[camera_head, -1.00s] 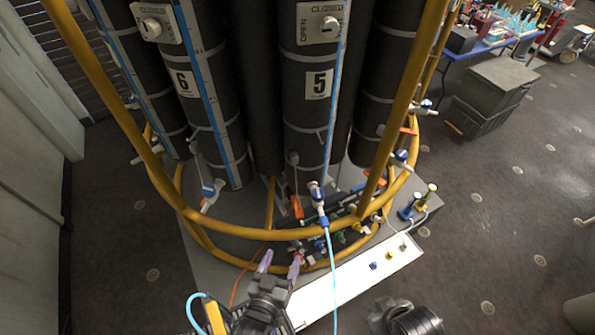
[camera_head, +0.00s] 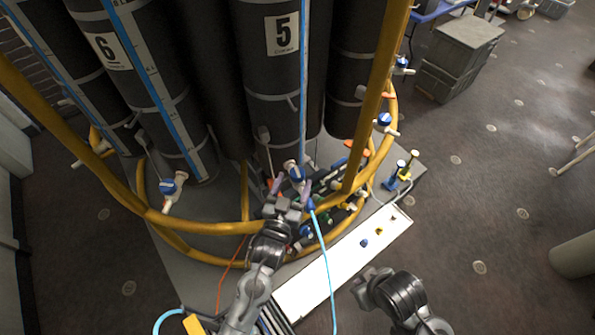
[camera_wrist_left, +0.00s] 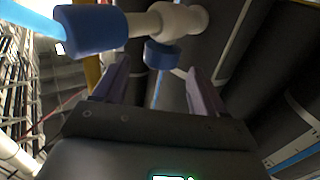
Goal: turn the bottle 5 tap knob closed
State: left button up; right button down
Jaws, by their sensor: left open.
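Bottle 5 (camera_head: 270,85) is a tall black cylinder with a white number 5 label. Its tap knob (camera_head: 296,173) is a small blue cap at the bottle's foot, above the yellow ring rail. In the left wrist view, the blue knob (camera_wrist_left: 162,55) sits under a white tap body (camera_wrist_left: 168,20), with a blue hose fitting (camera_wrist_left: 92,30) to the left. My left gripper (camera_head: 290,187) is open, with purple fingers close to the tap. In the wrist view the knob appears between and just beyond its fingertips (camera_wrist_left: 160,75); contact cannot be told. My right gripper (camera_head: 364,284) is low right, its fingers unclear.
The yellow rail (camera_head: 215,227) curves around the bottles' base. A light-blue hose (camera_head: 325,255) hangs from the tap across a white panel (camera_head: 318,278). Bottle 6 (camera_head: 140,85) has its own tap (camera_head: 168,187) at left. Open floor lies to the right.

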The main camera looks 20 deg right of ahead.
aim_at(295, 178)
pick_arm(q)
jog(key=shift+x, duration=2.45)
jog(key=c, duration=1)
jog(key=shift+o, duration=0.2)
